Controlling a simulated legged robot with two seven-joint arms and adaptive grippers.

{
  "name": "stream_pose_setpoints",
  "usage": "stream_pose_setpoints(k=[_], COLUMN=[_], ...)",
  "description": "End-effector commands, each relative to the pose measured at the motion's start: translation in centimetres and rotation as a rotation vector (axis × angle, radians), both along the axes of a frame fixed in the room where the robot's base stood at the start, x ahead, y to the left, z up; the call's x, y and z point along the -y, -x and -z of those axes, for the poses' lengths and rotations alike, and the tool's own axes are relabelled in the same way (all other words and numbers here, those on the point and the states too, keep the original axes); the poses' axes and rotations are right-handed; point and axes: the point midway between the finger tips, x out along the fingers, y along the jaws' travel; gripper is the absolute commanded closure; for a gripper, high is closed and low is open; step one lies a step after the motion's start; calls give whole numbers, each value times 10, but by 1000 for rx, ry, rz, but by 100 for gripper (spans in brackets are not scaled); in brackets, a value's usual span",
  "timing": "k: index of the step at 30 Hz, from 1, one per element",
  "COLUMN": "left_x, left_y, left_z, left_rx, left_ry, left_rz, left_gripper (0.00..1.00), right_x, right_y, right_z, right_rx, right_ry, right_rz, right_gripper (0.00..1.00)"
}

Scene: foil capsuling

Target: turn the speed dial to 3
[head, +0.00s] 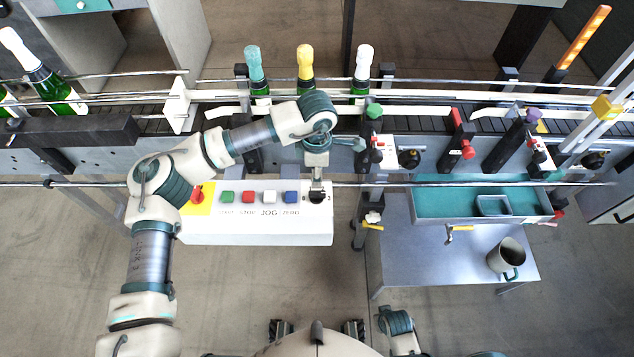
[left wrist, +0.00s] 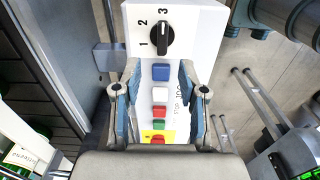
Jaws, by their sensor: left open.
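The black speed dial (left wrist: 160,39) sits on a white control box (left wrist: 204,17), with 1, 2 and 3 printed around it. In the left wrist view its ridge runs nearly upright, with the upper end towards the 3. Which end is its pointer is hard to tell. In the head view the dial (head: 317,198) is at the right end of the box (head: 258,234), partly covered by my left gripper (head: 317,183). My left gripper (left wrist: 158,70) is open, its fingers apart with nothing held. The dial shows beyond the fingertips. My right gripper is out of view.
Blue, white, red and green buttons (left wrist: 161,73) line up beside the dial, with a red knob on yellow (head: 197,194) at the far end. A guide rail (head: 450,184) crosses behind the box. A side table (head: 410,265) with a mug (head: 507,255) stands right.

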Motion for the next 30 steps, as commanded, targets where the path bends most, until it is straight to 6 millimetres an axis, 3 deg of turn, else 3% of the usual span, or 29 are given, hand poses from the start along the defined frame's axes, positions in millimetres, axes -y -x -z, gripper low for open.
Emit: stream_pose_setpoints(k=[3, 9, 30], left_x=[1, 0, 0], left_y=[0, -1, 0], left_z=[-21, -37, -38], left_rx=[1, -1, -1], left_ry=[0, -1, 0], left_rz=[0, 0, 0], left_gripper=[58, 58, 58], right_x=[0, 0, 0], right_y=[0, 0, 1], right_z=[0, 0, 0], right_rx=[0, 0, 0], right_ry=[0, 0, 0], right_rz=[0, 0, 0], right_gripper=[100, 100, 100])
